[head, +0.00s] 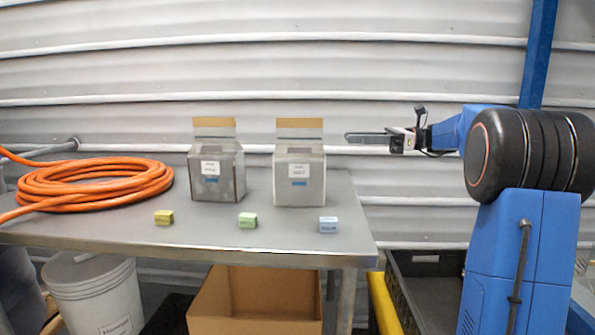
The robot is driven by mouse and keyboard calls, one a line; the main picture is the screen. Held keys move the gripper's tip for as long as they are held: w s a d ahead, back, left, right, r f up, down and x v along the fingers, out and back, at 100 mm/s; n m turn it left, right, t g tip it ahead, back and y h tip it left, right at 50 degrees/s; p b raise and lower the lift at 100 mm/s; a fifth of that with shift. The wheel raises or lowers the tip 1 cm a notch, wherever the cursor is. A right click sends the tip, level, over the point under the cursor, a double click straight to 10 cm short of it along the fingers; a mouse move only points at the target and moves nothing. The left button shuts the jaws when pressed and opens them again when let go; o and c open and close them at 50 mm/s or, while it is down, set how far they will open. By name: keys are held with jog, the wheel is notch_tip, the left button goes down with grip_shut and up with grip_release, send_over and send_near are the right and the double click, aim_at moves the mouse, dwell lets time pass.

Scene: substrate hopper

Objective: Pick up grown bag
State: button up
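Two grey, box-shaped bags stand upright side by side on the metal table (120,228). I cannot read the labels, so I cannot tell which is the grown bag. My gripper (350,138) is to the right of the right bag, apart from it and near its top height, pointing left. I see it side-on, so the gap between its fingers does not show. Nothing visible hangs from it.
A coiled orange hose (95,185) covers the left end. Below are a white bucket (95,290), a cardboard box (255,325) and a dark crate (425,257).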

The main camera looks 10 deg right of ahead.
send_near(299, 144)
jog(key=a, duration=0.1)
jog(key=w+a+r, duration=0.2)
jog(key=a, duration=0.1)
jog(key=shift+w, duration=0.25)
jog(key=shift+f+x, duration=0.2)
jog(key=shift+x, duration=1.15)
jog(key=shift+f+x, duration=0.25)
jog(key=shift+x, duration=1.05)
jog(key=shift+s, duration=0.15)
grip_shut()
jog(key=shift+f, duration=0.3)
jog(key=shift+r, duration=0.1)
